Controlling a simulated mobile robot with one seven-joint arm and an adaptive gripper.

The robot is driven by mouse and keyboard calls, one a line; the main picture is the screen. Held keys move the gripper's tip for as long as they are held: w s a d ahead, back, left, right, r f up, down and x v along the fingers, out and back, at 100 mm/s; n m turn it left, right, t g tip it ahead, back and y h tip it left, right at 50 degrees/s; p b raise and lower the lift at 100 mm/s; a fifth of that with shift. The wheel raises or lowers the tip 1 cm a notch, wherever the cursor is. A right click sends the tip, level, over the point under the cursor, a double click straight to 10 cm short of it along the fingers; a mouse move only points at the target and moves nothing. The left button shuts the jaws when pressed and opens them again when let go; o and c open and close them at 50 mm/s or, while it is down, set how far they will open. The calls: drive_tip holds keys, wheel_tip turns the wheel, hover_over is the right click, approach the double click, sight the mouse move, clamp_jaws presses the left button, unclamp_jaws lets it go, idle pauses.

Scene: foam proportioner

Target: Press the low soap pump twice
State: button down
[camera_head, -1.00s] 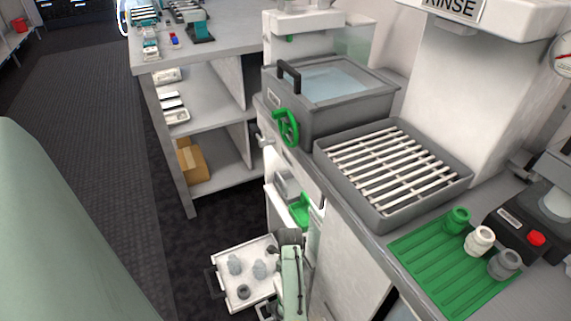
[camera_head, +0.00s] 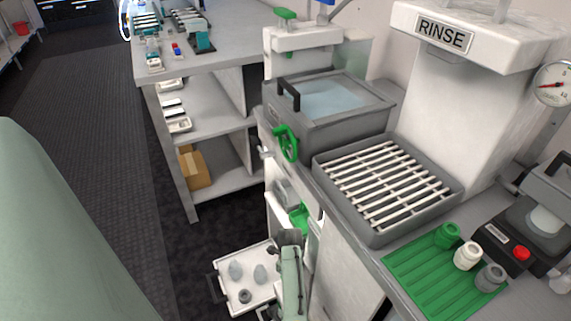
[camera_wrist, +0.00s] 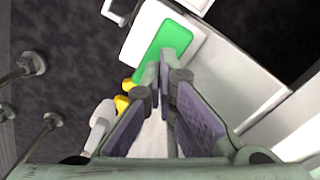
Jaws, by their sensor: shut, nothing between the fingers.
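I take this to be the low soap pump. In the wrist view its green pad (camera_wrist: 170,44) sits on a white body, just beyond my fingertips. My gripper (camera_wrist: 165,76) is shut and empty, its tips overlapping the pad's near edge in the picture. I cannot tell whether they touch it. In the head view my arm rises just below the pad, and the fingertips are not clearly seen.
A white tray (camera_head: 231,294) with grey items stands low beside my arm. Yellow-tipped parts (camera_wrist: 124,102) lie left of my fingers in the wrist view.

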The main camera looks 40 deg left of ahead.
drive_tip(key=shift+r, duration=0.1)
idle(0.4)
wheel_tip(320, 180, up, 3)
drive_tip(key=p, duration=0.3)
wheel_tip(320, 180, up, 3)
drive_tip(key=shift+f, duration=0.1)
idle(0.5)
